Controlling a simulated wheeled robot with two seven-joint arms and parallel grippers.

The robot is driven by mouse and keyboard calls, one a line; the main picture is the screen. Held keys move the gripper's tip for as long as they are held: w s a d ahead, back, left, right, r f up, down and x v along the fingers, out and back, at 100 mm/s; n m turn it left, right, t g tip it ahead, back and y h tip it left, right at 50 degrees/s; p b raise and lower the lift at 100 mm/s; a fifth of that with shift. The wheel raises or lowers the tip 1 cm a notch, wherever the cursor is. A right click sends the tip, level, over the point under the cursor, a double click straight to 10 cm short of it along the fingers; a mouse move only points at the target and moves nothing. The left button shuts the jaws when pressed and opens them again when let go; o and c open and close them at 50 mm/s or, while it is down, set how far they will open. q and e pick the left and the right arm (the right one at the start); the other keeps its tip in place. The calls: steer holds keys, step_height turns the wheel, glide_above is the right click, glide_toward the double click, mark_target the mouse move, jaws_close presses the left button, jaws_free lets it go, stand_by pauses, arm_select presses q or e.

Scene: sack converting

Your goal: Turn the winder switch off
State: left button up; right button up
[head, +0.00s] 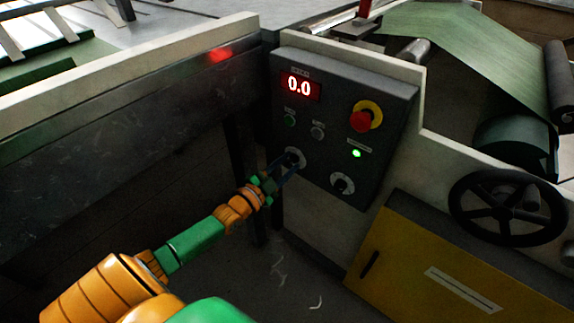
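A dark control panel (321,137) is mounted on the white machine frame. Its red display (299,87) reads 0.0. Two rotary switches sit low on it: the left one (295,157) and the right one (342,184). Their labels are too small to read, so I cannot tell which is the winder switch. My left gripper (286,166) reaches up to the left rotary switch, its fingertips at or very near the knob and partly covering it. Whether the fingers are closed on the knob is unclear. My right gripper is out of view.
The panel also has a red stop button (361,121) on a yellow ring, a lit green lamp (356,154) and two small buttons. A black handwheel (508,207) and a yellow cabinet (440,268) stand at the right. A long metal rail (130,115) runs along the left.

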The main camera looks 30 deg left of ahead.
arm_select(q)
steer(key=c, duration=0.3)
jaws_close()
steer(key=shift+n, duration=0.4)
steer(key=n, duration=0.3)
steer(key=shift+p, duration=0.35)
steer(key=shift+f+n, duration=0.1)
steer(key=shift+n, duration=2.4)
